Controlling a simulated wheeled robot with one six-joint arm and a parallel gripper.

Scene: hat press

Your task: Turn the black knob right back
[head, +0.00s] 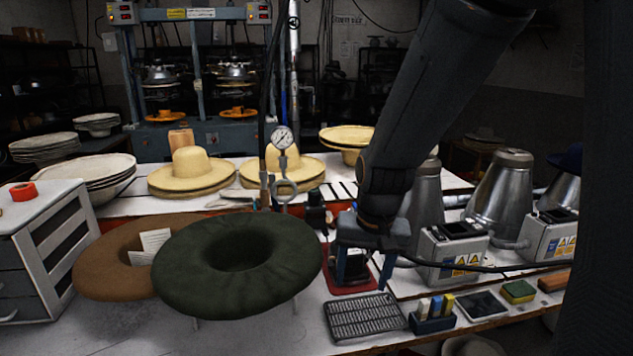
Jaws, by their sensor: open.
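My gripper (354,264) points down at the end of my dark arm, right of the green felt hat. Its jaws are open, low over a red plate or mat (355,285). The black knob is not clearly visible; dark parts between and behind the jaws blend together, so I cannot tell whether the jaws are around it. A small black fitting (316,212) stands just left of the gripper, near the pressure gauge (282,138).
A dark green felt hat (205,285) and a brown one (105,280) lie at the left. A metal grate (365,317) and a small blue holder (433,322) are in front. Metal cones (498,195) and grey control boxes (452,250) stand at right. A cable crosses right of the gripper.

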